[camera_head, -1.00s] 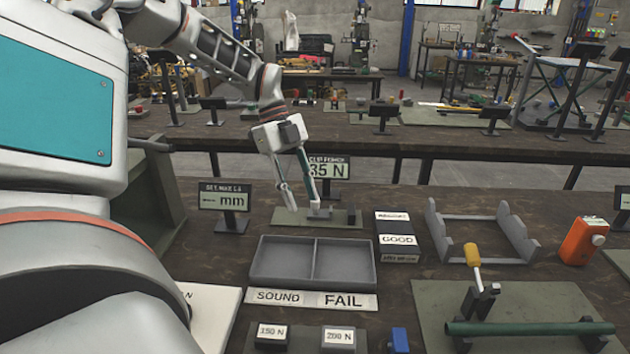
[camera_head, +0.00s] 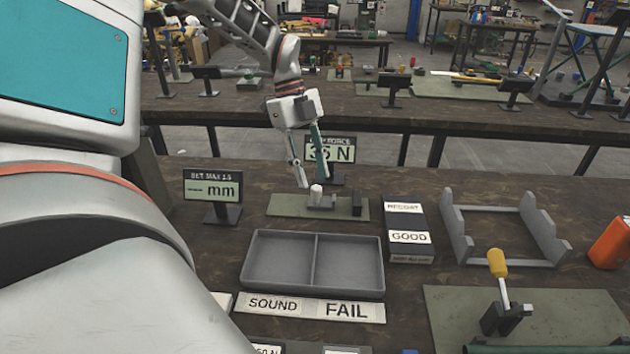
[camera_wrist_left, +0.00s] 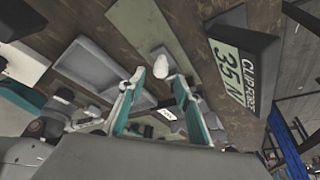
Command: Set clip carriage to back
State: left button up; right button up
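The clip carriage is a small grey block with a white upright knob (camera_head: 316,192). It sits on a green-grey plate (camera_head: 283,206) in front of the clip force display (camera_head: 332,150) reading 35 N. My left gripper (camera_head: 314,182) points down over the knob, fingers apart and empty. In the left wrist view the knob (camera_wrist_left: 161,65) shows beyond the fingertips, roughly between the two fingers (camera_wrist_left: 158,85). I cannot tell whether a finger touches it. My right gripper is in neither view.
A grey two-compartment tray (camera_head: 262,292) is in front of the plate, with SOUND and FAIL labels. A "mm" display (camera_head: 212,190) stands left. A GOOD label box (camera_head: 408,236) and a grey cradle (camera_head: 500,212) are right. A yellow-handled press (camera_head: 498,264) is front right.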

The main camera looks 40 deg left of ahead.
pick_arm(q)
jog(key=shift+x, duration=1.45)
jog(key=shift+c, duration=0.4)
